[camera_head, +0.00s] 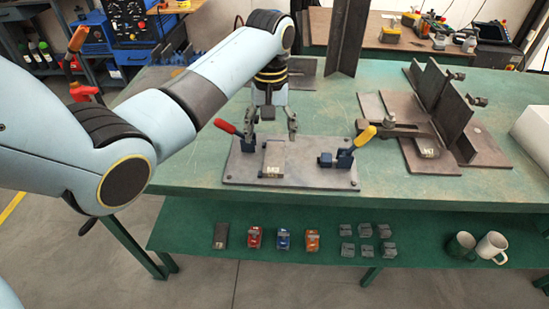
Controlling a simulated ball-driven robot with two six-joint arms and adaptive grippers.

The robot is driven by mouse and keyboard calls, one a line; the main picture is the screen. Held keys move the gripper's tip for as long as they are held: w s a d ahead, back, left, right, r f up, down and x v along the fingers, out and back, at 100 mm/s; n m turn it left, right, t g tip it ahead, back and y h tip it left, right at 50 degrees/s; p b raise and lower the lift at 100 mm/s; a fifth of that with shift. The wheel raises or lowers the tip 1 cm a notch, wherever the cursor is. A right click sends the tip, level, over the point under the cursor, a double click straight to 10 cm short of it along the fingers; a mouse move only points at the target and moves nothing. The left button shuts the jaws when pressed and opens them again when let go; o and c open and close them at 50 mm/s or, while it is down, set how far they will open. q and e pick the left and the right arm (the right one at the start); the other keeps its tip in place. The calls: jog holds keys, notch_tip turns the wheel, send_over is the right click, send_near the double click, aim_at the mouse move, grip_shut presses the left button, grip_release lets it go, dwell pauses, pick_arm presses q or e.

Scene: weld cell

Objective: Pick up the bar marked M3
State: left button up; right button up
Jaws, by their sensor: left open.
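A small flat grey bar (273,157) with a white label at its front end lies on a grey fixture plate (310,180) on the green bench. The label is too small to read surely. A second labelled block (428,152) lies at the foot of the upright plates to the right, and a dark labelled bar (221,235) lies on the lower shelf. I cannot tell from the lettering which is M3. My left gripper (271,133) points down with its fingers apart, empty, just behind and above the bar on the fixture plate. My right gripper is not in view.
A red-handled clamp (228,128) and a yellow-handled clamp (346,155) flank the bar on the plate. Welded upright plates (440,105) stand on the right. The lower shelf (400,225) holds coloured blocks, small grey pieces and two mugs (490,246). The bench's front left is clear.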

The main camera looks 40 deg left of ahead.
aim_at(274, 157)
pick_arm(q)
notch_tip(274, 157, down, 3)
jog(key=shift+r, duration=0.1)
jog(key=f, duration=0.3)
jog(key=shift+w+d+f+b, duration=0.3)
jog(key=shift+f+b, duration=0.05)
jog(key=shift+f, duration=0.6)
jog(key=shift+c, duration=0.8)
jog(key=shift+r, duration=0.1)
jog(key=c, duration=1.1)
jog(key=shift+o, duration=0.2)
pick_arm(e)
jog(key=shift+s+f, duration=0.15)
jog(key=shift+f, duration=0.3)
